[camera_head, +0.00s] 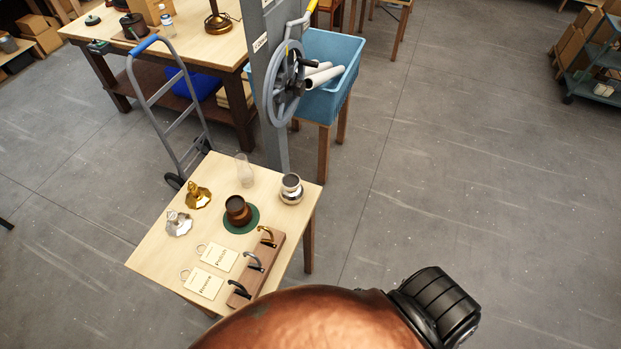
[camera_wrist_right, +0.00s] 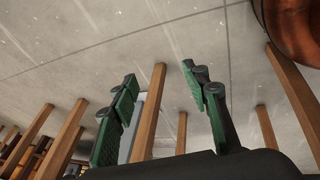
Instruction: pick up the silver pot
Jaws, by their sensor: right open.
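The silver pot (camera_head: 291,194) stands upright at the right corner of the small light wooden table (camera_head: 157,252) in the head view. It is round, shiny and dark inside its open neck. My right gripper (camera_wrist_right: 158,76) shows only in the right wrist view. Its two green-padded fingers are spread apart with nothing between them. The silver pot is not seen in that view, so its distance from the gripper cannot be told. My left gripper is in neither view.
Beside the pot are a brown pot (camera_head: 238,211) on a green mat, a clear glass cylinder (camera_head: 244,170), and gold (camera_head: 198,195) and silver (camera_head: 178,223) fittings. A hook rack (camera_head: 262,268) and cards lie in front. A grey post with a handwheel (camera_head: 283,84) stands behind. Wooden legs (camera_wrist_right: 149,112) surround the wrist view.

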